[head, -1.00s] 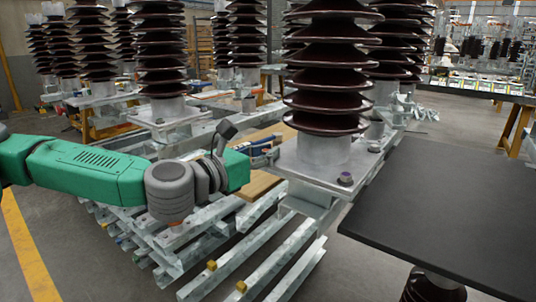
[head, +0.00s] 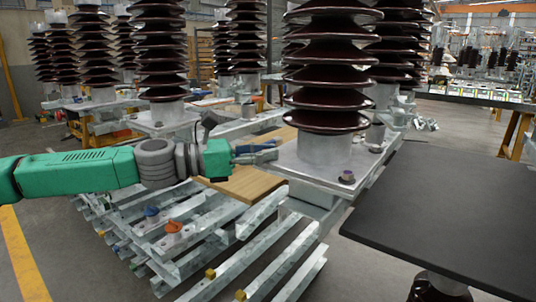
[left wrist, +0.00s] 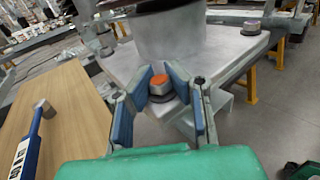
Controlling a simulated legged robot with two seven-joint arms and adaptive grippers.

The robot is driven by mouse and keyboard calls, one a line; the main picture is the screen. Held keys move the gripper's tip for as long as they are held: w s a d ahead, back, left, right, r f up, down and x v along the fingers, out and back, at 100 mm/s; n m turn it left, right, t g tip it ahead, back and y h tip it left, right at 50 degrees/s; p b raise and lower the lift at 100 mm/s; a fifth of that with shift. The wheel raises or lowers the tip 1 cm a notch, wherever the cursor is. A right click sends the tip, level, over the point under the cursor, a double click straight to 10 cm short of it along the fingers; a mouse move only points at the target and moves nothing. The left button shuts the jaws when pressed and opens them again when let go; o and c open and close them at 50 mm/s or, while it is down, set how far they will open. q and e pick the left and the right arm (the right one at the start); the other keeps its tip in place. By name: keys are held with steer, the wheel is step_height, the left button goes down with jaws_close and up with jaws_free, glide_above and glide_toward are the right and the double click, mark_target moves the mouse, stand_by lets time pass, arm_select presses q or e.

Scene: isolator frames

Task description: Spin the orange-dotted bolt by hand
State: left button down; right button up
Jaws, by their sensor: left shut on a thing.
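The orange-dotted bolt (left wrist: 160,85) sits at the corner of the light metal base plate (left wrist: 215,62) in the left wrist view, its orange top facing up. My left gripper (left wrist: 158,92) has its blue-padded fingers on both sides of the bolt head and is shut on it. In the head view, my left gripper (head: 262,154) reaches the left corner of the plate (head: 308,166) under the big brown ribbed insulator (head: 326,75). The bolt itself is hidden by the fingers there. My right gripper is not in view.
Another bolt (head: 347,177) stands at the plate's front corner. A black tabletop (head: 455,205) lies at the right. Below the gripper are a wooden board (head: 247,185) and steel rails (head: 255,262). A blue-handled tool (left wrist: 27,148) lies on the board. More insulators stand behind.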

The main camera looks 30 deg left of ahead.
arm_select(q)
steer(key=shift+w+a+r+m+g+h, duration=0.1)
steer(key=shift+a+r+m+g+h, duration=0.05)
steer(key=shift+m+g+h, duration=0.4)
